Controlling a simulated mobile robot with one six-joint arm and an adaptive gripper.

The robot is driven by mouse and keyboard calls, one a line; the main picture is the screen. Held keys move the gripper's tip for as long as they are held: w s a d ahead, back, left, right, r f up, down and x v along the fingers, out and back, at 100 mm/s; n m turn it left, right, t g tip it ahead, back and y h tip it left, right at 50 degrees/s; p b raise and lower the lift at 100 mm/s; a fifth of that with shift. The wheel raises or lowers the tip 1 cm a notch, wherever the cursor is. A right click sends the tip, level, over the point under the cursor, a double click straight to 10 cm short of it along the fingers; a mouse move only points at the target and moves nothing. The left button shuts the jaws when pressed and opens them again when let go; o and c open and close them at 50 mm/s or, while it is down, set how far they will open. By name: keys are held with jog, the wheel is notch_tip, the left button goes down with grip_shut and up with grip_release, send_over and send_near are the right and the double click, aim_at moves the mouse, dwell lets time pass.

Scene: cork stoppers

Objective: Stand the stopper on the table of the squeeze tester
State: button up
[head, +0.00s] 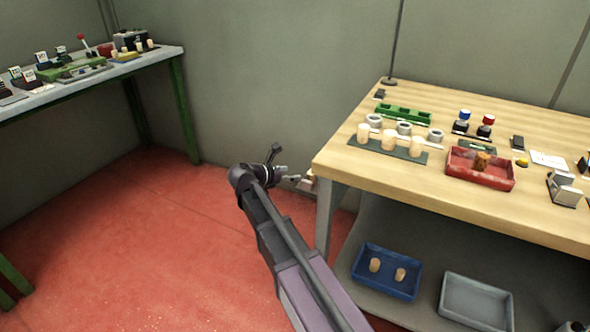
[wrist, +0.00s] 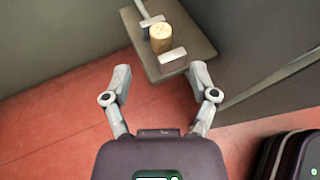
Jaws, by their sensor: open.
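My gripper (head: 289,175) is open and empty, at the left side of the wooden table in the head view. In the wrist view its two fingers (wrist: 160,75) stand wide apart. Just beyond them a pale cork stopper (wrist: 161,40) stands upright on a grey plate (wrist: 205,45), between two light grey blocks (wrist: 172,59). The fingers do not touch the stopper. In the head view only a small tan and pale patch (head: 307,182) shows beside the fingertips. No label names the squeeze tester; I cannot tell whether this plate and its blocks are it.
Below are a blue tray (head: 372,287) with two stoppers and a grey tray (head: 477,303). Red floor (head: 130,240) is clear.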

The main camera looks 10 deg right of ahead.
jog(key=shift+v, duration=0.95)
